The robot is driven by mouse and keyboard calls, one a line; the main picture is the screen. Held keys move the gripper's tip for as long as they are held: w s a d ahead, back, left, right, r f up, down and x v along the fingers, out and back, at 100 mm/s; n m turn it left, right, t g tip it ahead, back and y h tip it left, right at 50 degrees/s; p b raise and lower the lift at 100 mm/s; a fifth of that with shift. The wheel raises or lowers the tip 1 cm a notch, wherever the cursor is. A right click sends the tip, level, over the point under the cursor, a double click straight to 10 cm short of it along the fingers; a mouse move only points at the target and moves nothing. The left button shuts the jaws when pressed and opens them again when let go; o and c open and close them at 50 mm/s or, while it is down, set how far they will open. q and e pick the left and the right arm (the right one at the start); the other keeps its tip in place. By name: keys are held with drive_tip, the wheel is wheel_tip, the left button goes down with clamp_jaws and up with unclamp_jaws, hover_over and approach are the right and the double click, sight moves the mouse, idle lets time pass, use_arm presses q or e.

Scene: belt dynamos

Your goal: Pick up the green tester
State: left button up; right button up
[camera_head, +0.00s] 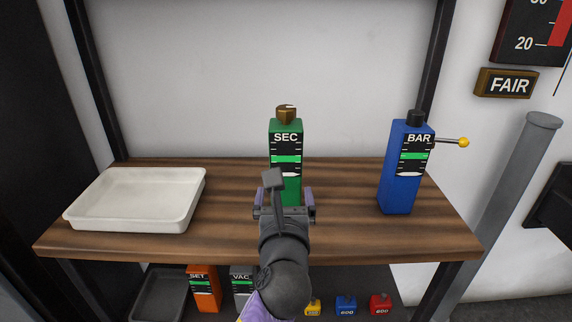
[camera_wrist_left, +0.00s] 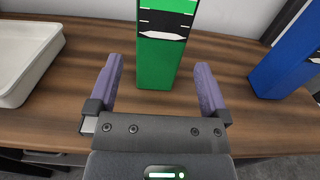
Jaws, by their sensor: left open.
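The green tester (camera_head: 286,154) stands upright on the wooden shelf. It has a black face marked SEC and a brown knob on top. In the left wrist view, the lower part of the green tester (camera_wrist_left: 160,62) stands just beyond the fingertips, in line with the gap between them. My left gripper (camera_head: 285,194) is in front of the tester, and its purple fingers are spread wide. In the left wrist view, my left gripper (camera_wrist_left: 158,72) is open with nothing between its fingers. My arm hides the tester's lower front in the head view. My right gripper is not in view.
A blue tester (camera_head: 403,170) marked BAR, with a side lever, stands to the right. An empty white tray (camera_head: 85,225) lies to the left. Below are an orange SET tester (camera_head: 204,291), a grey VAC tester (camera_head: 241,289), a dark tray (camera_head: 160,290) and small coloured blocks.

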sight(286, 179)
use_arm(q)
drive_tip(key=w+b, duration=0.2)
drive_tip(key=w, duration=0.1)
drive_tip(key=w+b, duration=0.4)
drive_tip(key=w, duration=0.1)
drive_tip(key=shift+w+d+f+b, duration=0.15)
drive_tip(key=shift+w+f+b, duration=0.15)
drive_tip(key=shift+w+b, duration=0.05)
drive_tip(key=shift+w+r, duration=0.2)
drive_tip(key=shift+w, duration=0.05)
drive_tip(key=shift+r, duration=0.2)
drive_tip(key=shift+c, duration=0.9)
drive_tip(key=c, duration=0.9)
clamp_jaws()
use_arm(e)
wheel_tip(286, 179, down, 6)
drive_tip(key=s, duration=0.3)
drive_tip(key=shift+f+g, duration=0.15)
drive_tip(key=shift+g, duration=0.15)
